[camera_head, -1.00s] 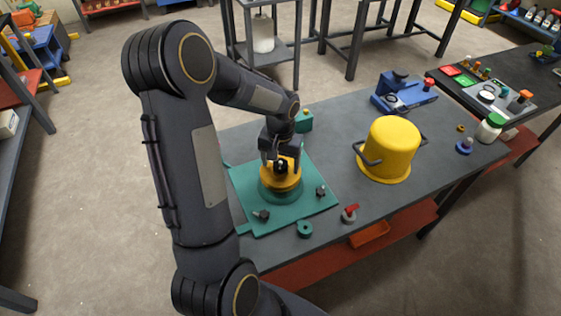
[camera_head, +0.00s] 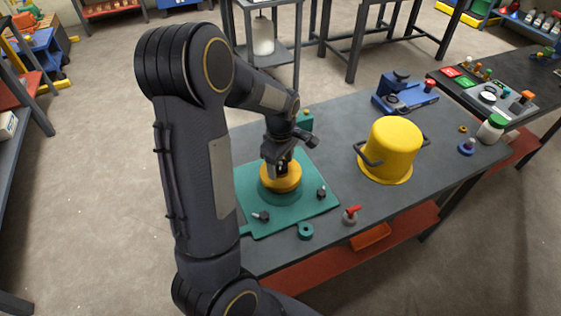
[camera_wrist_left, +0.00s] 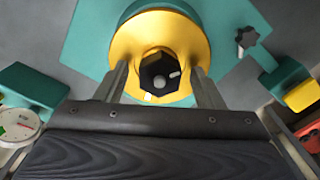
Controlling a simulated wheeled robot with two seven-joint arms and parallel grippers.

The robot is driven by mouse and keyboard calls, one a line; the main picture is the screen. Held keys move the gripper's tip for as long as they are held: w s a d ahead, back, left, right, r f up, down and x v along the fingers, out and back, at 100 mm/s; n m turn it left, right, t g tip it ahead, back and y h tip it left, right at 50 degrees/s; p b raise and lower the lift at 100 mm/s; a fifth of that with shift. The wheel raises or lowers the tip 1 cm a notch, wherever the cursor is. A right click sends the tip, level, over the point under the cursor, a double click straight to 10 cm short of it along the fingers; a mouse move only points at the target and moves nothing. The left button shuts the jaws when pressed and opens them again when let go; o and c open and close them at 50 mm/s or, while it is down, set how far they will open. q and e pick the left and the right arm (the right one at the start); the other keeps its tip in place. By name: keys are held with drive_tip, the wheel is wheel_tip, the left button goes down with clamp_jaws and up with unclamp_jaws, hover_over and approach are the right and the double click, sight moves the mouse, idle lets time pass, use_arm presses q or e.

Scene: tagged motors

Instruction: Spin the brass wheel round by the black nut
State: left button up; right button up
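The brass wheel (camera_head: 281,181) sits on a round teal base on a teal plate (camera_head: 254,219) on the bench. It also shows in the left wrist view (camera_wrist_left: 198,45). The black nut (camera_wrist_left: 159,73) stands at the wheel's middle, with a light mark on its top. My left gripper (camera_head: 281,165) points down over the wheel. In the left wrist view its fingers (camera_wrist_left: 160,76) stand on either side of the nut, with a visible gap on both sides. In the head view the fingers mostly hide the nut. My right gripper is out of view.
Two dark knobs (camera_head: 321,192) stand on the plate's edges. A teal ring (camera_head: 305,231) and a red-handled part (camera_head: 351,215) lie near the bench's front edge. A yellow pot (camera_head: 391,148) and a blue vice-like tool (camera_head: 403,93) stand to the right.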

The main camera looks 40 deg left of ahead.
use_arm(q)
drive_tip(key=c, duration=0.9)
drive_tip(key=shift+o, duration=0.2)
drive_tip(key=m, duration=0.7)
drive_tip(key=shift+m, duration=0.4)
drive_tip(key=m, duration=0.3)
drive_tip(key=shift+m+b, duration=0.3)
drive_tip(key=shift+m, duration=0.1)
drive_tip(key=m, duration=0.3)
drive_tip(key=o, duration=1.1)
drive_tip(key=shift+f, duration=0.15)
drive_tip(key=shift+o, duration=0.2)
